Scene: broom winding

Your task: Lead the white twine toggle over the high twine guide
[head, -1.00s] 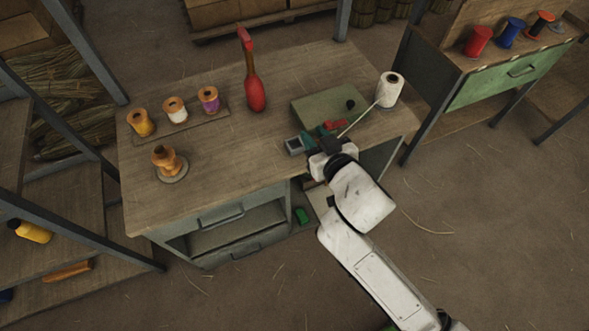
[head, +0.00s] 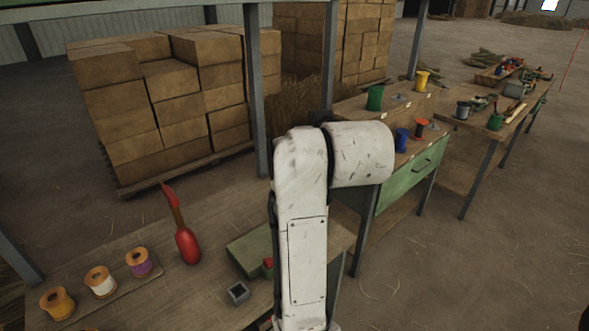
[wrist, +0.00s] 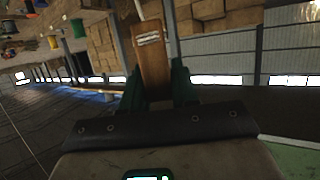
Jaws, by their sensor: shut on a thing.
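In the wrist view my gripper (wrist: 159,88) has its two dark green fingers shut on a brown wooden piece with a white band, which I take to be the white twine toggle (wrist: 152,62). The toggle sticks out beyond the fingertips, and I see no twine running from it. In the head view my raised arm hides the gripper and the toggle. I cannot make out the high twine guide in either view.
A green-drawered table (head: 412,174) stands right.

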